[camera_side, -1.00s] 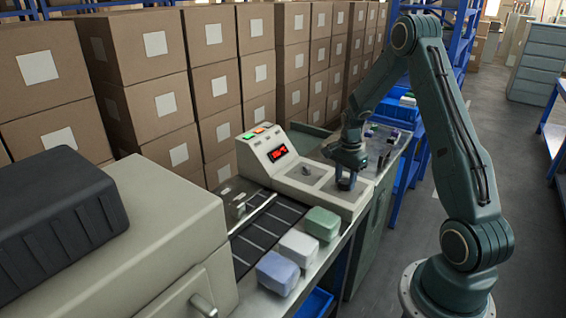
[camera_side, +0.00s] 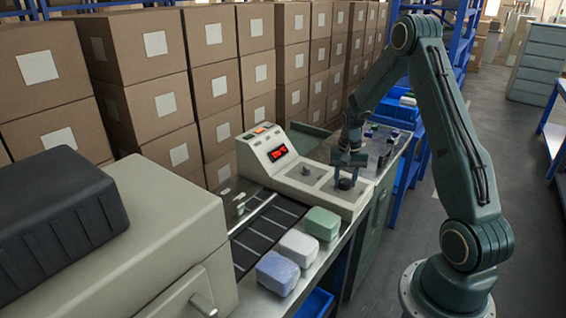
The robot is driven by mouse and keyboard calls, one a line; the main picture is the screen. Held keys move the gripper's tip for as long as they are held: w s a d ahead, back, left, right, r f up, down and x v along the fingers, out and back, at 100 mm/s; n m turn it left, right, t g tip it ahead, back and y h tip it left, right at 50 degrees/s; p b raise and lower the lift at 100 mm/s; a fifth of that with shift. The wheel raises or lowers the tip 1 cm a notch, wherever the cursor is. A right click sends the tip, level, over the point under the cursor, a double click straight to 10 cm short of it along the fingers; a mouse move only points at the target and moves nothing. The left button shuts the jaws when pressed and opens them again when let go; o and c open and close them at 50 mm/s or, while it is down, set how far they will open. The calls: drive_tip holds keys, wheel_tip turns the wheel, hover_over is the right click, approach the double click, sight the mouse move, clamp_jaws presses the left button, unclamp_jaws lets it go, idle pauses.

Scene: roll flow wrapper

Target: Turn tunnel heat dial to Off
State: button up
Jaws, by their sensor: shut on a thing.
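A pale control box carries a sloped red display (camera_side: 277,153) and two dials on its flat top. The left dial (camera_side: 307,170) stands free. The right dial (camera_side: 345,184) is a dark round knob, with my gripper (camera_side: 347,176) over it from above. My gripper is shut on this right dial, with its jaws spread to either side of it. Labels are too small to read, so I cannot tell which dial is the tunnel heat one or its setting. One orange-red lamp (camera_side: 260,130) is lit on top of the panel.
A dark belt (camera_side: 262,233) lies left of the box. Green (camera_side: 322,223), white (camera_side: 299,247) and lilac (camera_side: 278,272) blocks sit along the table edge. Stacked cartons (camera_side: 222,95) line the back. A large beige machine housing (camera_side: 165,225) fills the left.

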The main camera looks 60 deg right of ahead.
sight(345, 181)
drive_tip(key=shift+n, duration=1.5)
drive_tip(key=o, duration=1)
wheel_tip(345, 181, up, 14)
